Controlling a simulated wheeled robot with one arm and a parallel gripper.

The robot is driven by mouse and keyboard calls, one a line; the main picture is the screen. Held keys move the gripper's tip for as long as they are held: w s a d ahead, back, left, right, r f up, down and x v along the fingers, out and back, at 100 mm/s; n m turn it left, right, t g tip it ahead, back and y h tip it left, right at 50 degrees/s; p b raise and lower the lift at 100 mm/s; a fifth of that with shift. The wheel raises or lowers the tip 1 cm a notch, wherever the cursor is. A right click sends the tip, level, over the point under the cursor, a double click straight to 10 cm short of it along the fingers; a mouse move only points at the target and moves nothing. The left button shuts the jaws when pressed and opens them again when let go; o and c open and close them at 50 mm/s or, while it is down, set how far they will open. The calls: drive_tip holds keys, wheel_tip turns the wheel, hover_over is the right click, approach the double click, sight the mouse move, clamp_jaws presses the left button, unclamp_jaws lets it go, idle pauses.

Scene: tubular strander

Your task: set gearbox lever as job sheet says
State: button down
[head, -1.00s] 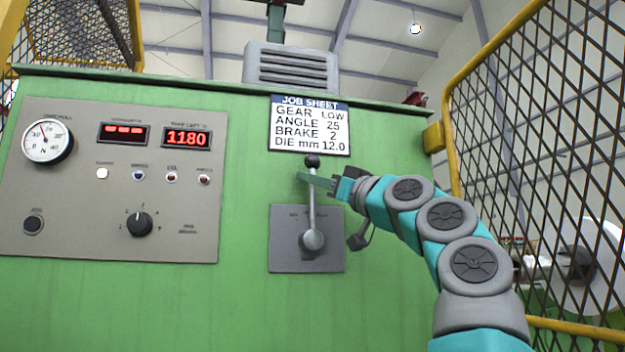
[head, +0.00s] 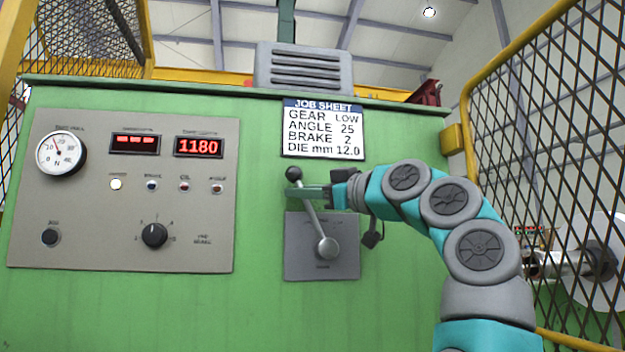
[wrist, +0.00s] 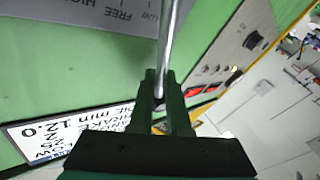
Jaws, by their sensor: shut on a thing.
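The gearbox lever (head: 310,215) has a dark round knob and a grey pivot hub on a grey plate (head: 300,262) fixed to the green cabinet. It tilts to the left of upright in the head view. My gripper (head: 302,191) is shut on its rod just below the knob. In the wrist view the rod (wrist: 171,45) runs between the two green fingers (wrist: 160,90), and the plate's words FREE and HIGH show upside down, with another word partly cut off. The job sheet (head: 323,129) reads GEAR LOW, ANGLE 25, BRAKE 2, DIE mm 12.0.
A control panel (head: 122,240) with a gauge, a display reading 1180, lamps and a selector knob (head: 155,235) is left of the lever. A yellow-framed mesh guard (head: 540,150) stands to the right of my arm. A grey vented box (head: 304,70) sits on the cabinet top.

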drive_tip(key=shift+s+a+f+n+g+p, duration=0.25)
drive_tip(key=shift+a+n+g+p, duration=0.1)
drive_tip(key=shift+a+n, duration=0.15)
drive_tip(key=c, duration=1.2)
unclamp_jaws()
drive_tip(key=shift+a, duration=0.1)
drive_tip(key=shift+o, duration=0.2)
drive_tip(key=shift+f, duration=0.1)
drive_tip(key=b+v, duration=0.2)
drive_tip(key=v, duration=0.5)
drive_tip(key=shift+s+d, duration=0.2)
drive_tip(key=shift+d, duration=0.15)
